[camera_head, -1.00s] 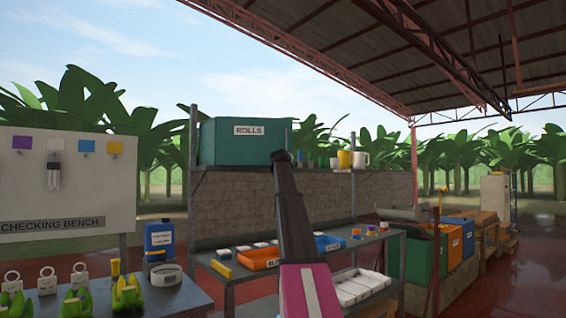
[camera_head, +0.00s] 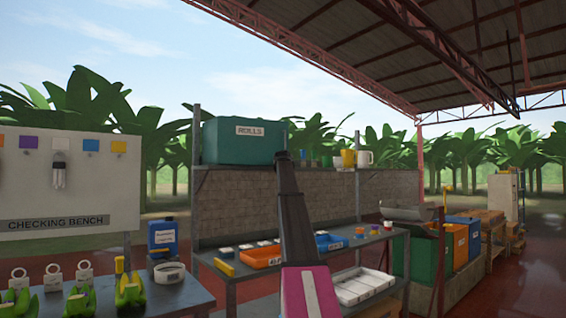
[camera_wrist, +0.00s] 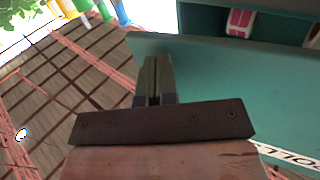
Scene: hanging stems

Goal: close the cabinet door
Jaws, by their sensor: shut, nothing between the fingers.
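The teal cabinet marked ROLLS (camera_head: 225,143) stands on the upper shelf in the head view. In the wrist view a broad teal panel, seemingly its door (camera_wrist: 230,85), fills the right side, with part of the ROLLS label at the lower right. Beyond the panel's top edge an opening shows a pink item (camera_wrist: 240,22) inside, so the door looks at least partly open. My gripper (camera_wrist: 153,80) is shut and empty, its fingers overlapping the panel's left part in view; contact cannot be told. In the head view my arm's end is near the cabinet's lower right corner.
Cups and a yellow mug (camera_head: 347,158) stand on the shelf right of the cabinet. A checking bench (camera_head: 160,297) is at the left.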

